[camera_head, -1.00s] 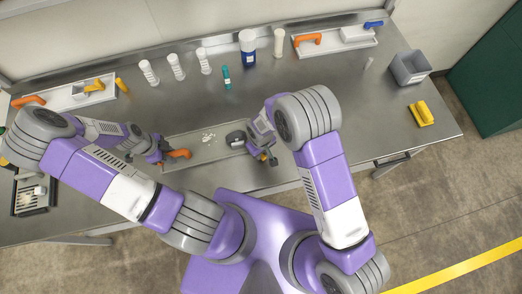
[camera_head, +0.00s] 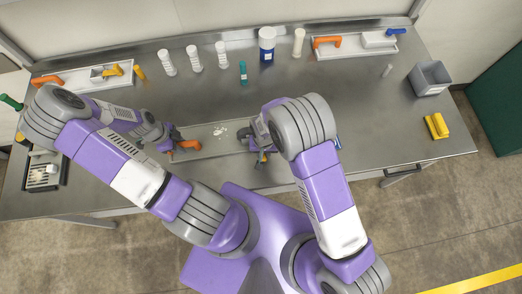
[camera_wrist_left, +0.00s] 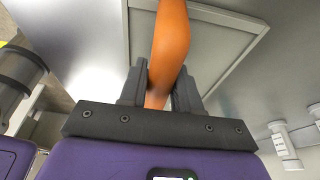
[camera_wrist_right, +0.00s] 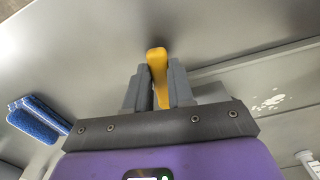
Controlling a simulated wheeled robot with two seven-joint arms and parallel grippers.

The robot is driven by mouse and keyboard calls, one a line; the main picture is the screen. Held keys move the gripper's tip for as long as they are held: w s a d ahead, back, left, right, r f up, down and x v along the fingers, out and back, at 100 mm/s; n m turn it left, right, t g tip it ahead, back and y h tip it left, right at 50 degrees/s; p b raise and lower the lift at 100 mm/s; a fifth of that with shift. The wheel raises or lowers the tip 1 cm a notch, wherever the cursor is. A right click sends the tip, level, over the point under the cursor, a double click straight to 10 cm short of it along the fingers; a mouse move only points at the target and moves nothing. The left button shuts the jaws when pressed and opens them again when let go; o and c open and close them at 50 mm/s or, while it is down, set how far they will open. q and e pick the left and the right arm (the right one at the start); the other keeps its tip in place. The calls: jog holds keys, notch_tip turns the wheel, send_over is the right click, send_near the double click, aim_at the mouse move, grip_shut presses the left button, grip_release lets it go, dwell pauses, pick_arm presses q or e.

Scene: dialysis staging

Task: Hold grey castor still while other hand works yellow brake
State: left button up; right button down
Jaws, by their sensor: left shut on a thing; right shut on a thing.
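The grey castor (camera_head: 243,134) sits at the right end of a long pale tray (camera_head: 210,145) and is partly hidden by my right gripper (camera_head: 262,158). In the right wrist view, the yellow brake lever (camera_wrist_right: 157,68) stands between the jaws of that gripper (camera_wrist_right: 155,88), which are shut on it. A grey part behind those jaws may be the castor. My left gripper (camera_head: 173,146) is shut on an orange handle (camera_head: 189,145) at the tray's left end. In the left wrist view, the handle (camera_wrist_left: 170,40) runs up between the jaws (camera_wrist_left: 162,92).
White bits (camera_head: 220,131) lie on the tray. Bottles, including a blue-and-white one (camera_head: 267,45), stand behind. Two more trays lie at the back. A grey bin (camera_head: 430,78) and a yellow block (camera_head: 436,126) are at right. A blue brush-like item (camera_wrist_right: 38,118) lies nearby.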

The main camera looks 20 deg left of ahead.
pick_arm(q)
jog(key=shift+s, duration=0.1)
pick_arm(e)
jog(key=shift+s+a+m, duration=0.15)
jog(key=shift+a+m, duration=0.35)
jog(key=shift+m, duration=0.7)
jog(key=shift+a, duration=0.15)
jog(key=c, duration=1)
grip_release()
jog(key=shift+o, duration=0.2)
notch_tip(320, 180, up, 12)
